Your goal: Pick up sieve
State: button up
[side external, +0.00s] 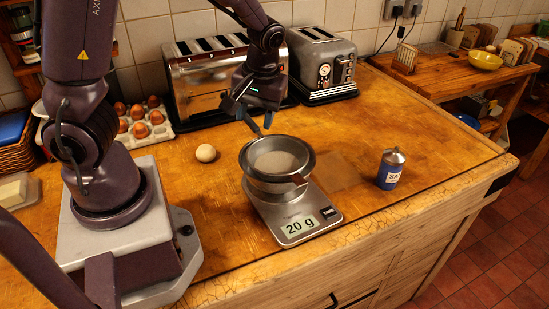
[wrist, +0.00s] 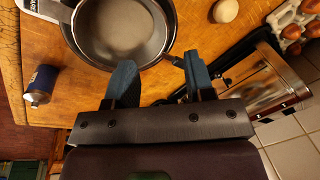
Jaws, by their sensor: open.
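The sieve (side external: 276,163) is a round metal bowl shape with a pale inside, resting on the scale (side external: 292,222). It also shows in the wrist view (wrist: 122,28), partly cut off by the top edge. Another rim shows closely around or under it; I cannot tell how the two nest. A short dark piece, perhaps the handle, sticks out from the rim toward my gripper. My gripper (side external: 254,119) is above the sieve's far rim, with its blue fingers apart. In the wrist view my gripper (wrist: 158,62) has nothing clearly held between the fingers.
The scale reads 20 g. A blue tin (side external: 390,170) stands to the right, and an egg (side external: 205,153) lies to the left. Two toasters (side external: 215,80) (side external: 322,66) stand close behind. An egg carton (side external: 152,128) is at the back left. The counter's front edge is near the scale.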

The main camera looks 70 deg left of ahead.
aim_at(255, 125)
jog(key=w+a+f+n+y, duration=0.1)
jog(key=a+f+n, duration=0.1)
jog(key=a+n, duration=0.1)
jog(key=w+a+f+n, duration=0.1)
jog(key=a+f+n, duration=0.2)
jog(key=w+a+f+n+y, duration=0.1)
jog(key=a+f+n, duration=0.1)
jog(key=a+n, duration=0.1)
jog(key=shift+w+a+f+t+y, duration=0.15)
jog(key=shift+a+t+y, duration=0.1)
jog(key=shift+t+y, duration=0.05)
jog(key=shift+w+x, duration=0.15)
jog(key=shift+x, duration=1.35)
jog(key=shift+w+x, duration=0.1)
jog(key=shift+x, duration=1.35)
grip_shut()
